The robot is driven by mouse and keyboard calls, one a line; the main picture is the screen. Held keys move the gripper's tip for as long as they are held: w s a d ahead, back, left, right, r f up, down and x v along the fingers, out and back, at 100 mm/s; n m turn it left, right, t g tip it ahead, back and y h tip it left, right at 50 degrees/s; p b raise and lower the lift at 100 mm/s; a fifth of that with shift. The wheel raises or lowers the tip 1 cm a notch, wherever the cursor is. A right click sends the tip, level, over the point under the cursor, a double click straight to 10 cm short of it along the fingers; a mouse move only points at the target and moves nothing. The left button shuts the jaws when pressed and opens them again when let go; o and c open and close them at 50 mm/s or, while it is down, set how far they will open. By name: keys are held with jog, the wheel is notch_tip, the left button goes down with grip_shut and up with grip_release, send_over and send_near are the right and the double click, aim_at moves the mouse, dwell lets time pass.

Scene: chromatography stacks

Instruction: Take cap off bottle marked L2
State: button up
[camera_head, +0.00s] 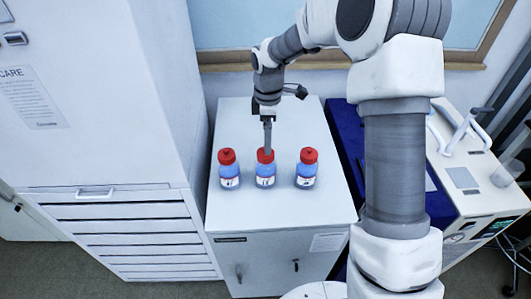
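Three blue bottles with red caps and white labels stand upright in a row on a white cabinet top (325,200): a left bottle (229,174), a middle bottle (265,174) and a right bottle (306,175). The marks on the labels are too small to read, so I cannot tell which is L2. My gripper (267,148) points down at the middle bottle's red cap (264,158). Its fingertips are at or just above the cap; I cannot tell if they touch it. The finger gap is not clear at this size.
A tall white cabinet with drawers (130,225) stands close on the left. A dark blue surface (347,135) and a white lab instrument (470,180) are on the right. A wall with a framed panel (235,30) is behind. The cabinet top is clear behind and in front of the bottles.

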jog(key=shift+s+a+f+p, duration=0.1)
jog(key=shift+a+f+p, duration=0.15)
jog(key=shift+f, duration=1.2)
jog(key=shift+s+a+f+p, duration=0.1)
jog(key=shift+f+p, duration=0.1)
jog(key=shift+f, duration=1.25)
jog(key=c, duration=1.4)
jog(key=shift+r, duration=0.15)
